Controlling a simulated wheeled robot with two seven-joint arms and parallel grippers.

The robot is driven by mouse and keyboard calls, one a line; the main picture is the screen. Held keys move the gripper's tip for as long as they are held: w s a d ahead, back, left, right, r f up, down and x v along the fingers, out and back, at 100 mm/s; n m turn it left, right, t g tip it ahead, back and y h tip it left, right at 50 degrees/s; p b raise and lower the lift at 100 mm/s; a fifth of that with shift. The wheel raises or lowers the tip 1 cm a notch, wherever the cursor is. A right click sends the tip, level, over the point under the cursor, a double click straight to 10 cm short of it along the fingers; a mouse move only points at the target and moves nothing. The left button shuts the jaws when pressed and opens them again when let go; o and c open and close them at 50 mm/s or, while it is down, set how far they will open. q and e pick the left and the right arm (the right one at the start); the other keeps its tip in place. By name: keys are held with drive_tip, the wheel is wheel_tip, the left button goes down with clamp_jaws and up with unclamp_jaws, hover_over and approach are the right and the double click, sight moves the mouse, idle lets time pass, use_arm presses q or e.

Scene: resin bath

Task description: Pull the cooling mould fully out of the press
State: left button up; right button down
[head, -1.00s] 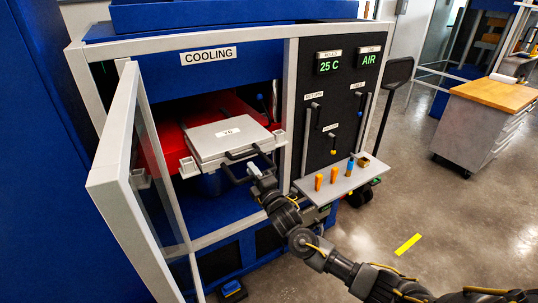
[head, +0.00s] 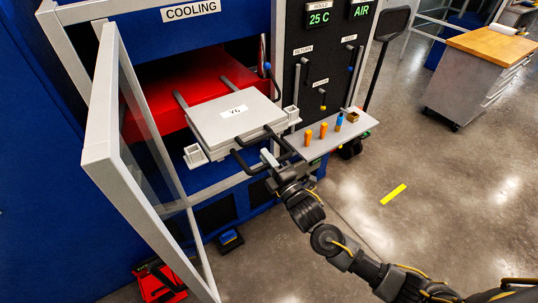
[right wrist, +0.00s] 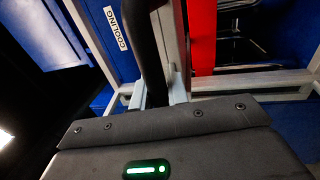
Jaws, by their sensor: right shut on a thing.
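The mould (head: 236,118) is a light grey flat block with a small white label, in the middle of the head view. It sits in front of the red press bed (head: 160,90), mostly outside the opening, with dark rails reaching back over the red. A black bar handle (head: 246,170) sticks out from its front. My right gripper (head: 272,160) is at the right part of this handle, shut on it. In the right wrist view a black bar (right wrist: 148,55) runs up from between the light fingers. My left gripper is in neither view.
The open glazed door (head: 107,150) stands left of the mould. A small shelf (head: 325,138) with several orange and blue pegs is close on the right. White brackets (head: 196,156) flank the mould. A wooden-topped cabinet (head: 490,45) stands far right.

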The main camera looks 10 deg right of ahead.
drive_tip(key=shift+s+f, duration=0.1)
drive_tip(key=c, duration=1.6)
unclamp_jaws()
drive_tip(key=shift+c, duration=0.2)
drive_tip(key=b+v, duration=0.3)
drive_tip(key=v, duration=0.7)
drive_tip(key=shift+s+d, duration=0.15)
drive_tip(key=shift+s, duration=0.25)
